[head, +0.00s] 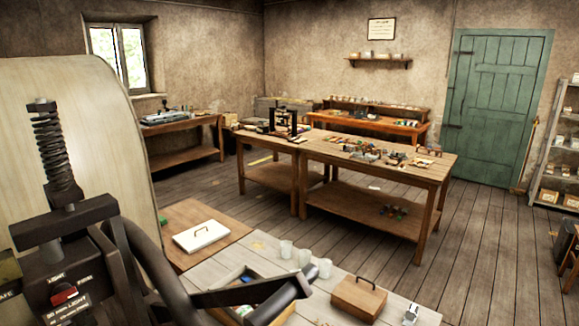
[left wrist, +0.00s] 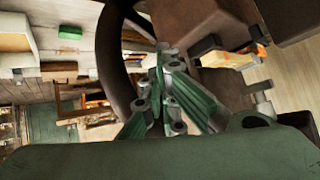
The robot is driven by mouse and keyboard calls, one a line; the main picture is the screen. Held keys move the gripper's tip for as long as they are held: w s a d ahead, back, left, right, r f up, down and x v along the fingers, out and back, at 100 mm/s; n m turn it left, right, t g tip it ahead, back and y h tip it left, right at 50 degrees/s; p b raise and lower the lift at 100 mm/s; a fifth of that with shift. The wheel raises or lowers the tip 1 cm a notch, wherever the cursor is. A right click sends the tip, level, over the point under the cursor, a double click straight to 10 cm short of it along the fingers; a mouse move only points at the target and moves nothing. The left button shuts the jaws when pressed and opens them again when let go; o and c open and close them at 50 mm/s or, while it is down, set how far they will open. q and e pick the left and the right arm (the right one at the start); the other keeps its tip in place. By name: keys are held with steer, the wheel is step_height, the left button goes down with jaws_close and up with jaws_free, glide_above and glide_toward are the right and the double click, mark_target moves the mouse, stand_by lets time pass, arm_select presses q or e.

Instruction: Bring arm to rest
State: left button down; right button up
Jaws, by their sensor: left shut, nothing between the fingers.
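My left gripper (left wrist: 158,80) shows in the left wrist view with its green fingers shut and nothing between them. A dark curved rim (left wrist: 108,50), which looks like part of the press handwheel, passes close beside the fingers; I cannot tell if they touch. In the head view the dark press (head: 75,250) stands at the near left, with a coil spring on top and a label panel. A thick dark curved tube (head: 150,255) and a bar with a cylindrical end (head: 285,290) come out from it. Neither gripper can be made out in the head view.
A near bench holds a white lidded box (head: 201,236), several frosted cups (head: 304,258), an open tray and a brown box (head: 358,298) with a handle. Wooden worktables (head: 380,180) with small parts stand mid-room. Floor (head: 485,240) at the right is clear before a green door (head: 496,105).

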arm_select(q)
steer(key=s+d+f+m+g+h, duration=0.1)
steer(key=s+d+f+g, duration=0.2)
steer(key=s+d, duration=0.35)
steer(key=s+d+f+m+g+h, duration=0.1)
steer(key=s+d+f+g, duration=0.2)
steer(key=s, duration=0.7)
step_height(320, 180, down, 32)
steer(key=s+f+g+b, duration=0.1)
steer(key=s+g+b, duration=0.1)
steer(key=b, duration=0.6)
steer(key=s+a+f+b, duration=0.1)
steer(key=s+f+b, duration=0.2)
steer(key=s+f, duration=0.5)
steer(key=s+a+f+b, duration=0.1)
steer(key=s+f+b, duration=0.2)
steer(key=s+f, duration=0.5)
step_height(320, 180, down, 7)
steer(key=shift+s+a+r+g+b, duration=0.15)
steer(key=shift+s+a+g+b, duration=0.1)
steer(key=shift+s+g+b, duration=0.15)
arm_select(e)
step_height(320, 180, down, 15)
steer(key=shift+d+r, duration=0.15)
steer(key=shift+d, duration=0.1)
